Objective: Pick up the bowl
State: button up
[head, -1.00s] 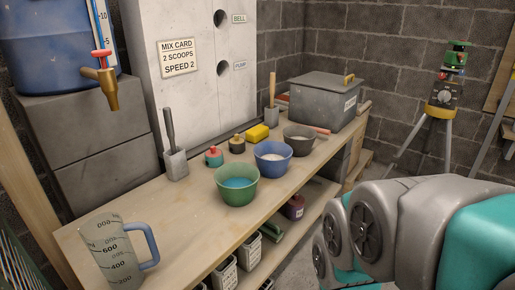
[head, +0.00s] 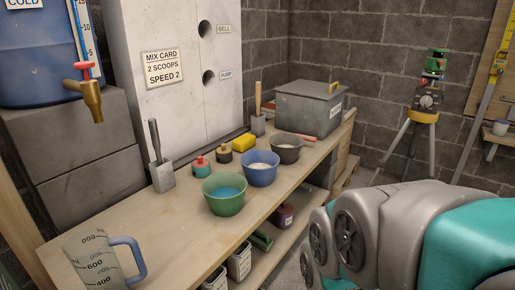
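Three bowls stand in a row on the wooden bench, and the pictures do not tell which one is meant. The green bowl (head: 224,203) is nearest and holds blue liquid. The blue bowl (head: 260,176) beside it holds pale, whitish contents. The dark grey bowl (head: 287,154) is farthest back and also has something pale inside. All three are upright. My arm shows at the lower right, apart from the bowls, but my gripper is out of view.
A measuring jug (head: 97,261) stands at the bench's near left end. Two small capped jars (head: 199,168) (head: 224,155), a yellow sponge (head: 243,142) and a lidded grey box (head: 308,107) sit behind the bowls. A brass tap (head: 90,95) overhangs the left. Bare bench (head: 150,225) lies left of the green bowl.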

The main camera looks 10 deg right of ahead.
aim_at(260, 166)
jog(key=u, duration=3.6)
jog(key=z, duration=3.15)
jog(key=l+z, duration=0.1)
jog(key=z, duration=0.25)
jog(key=i+z, duration=0.15)
jog(key=z, duration=0.15)
jog(key=i+l+z, duration=0.25)
jog(key=i+z, duration=0.3)
jog(key=k+l, duration=0.05)
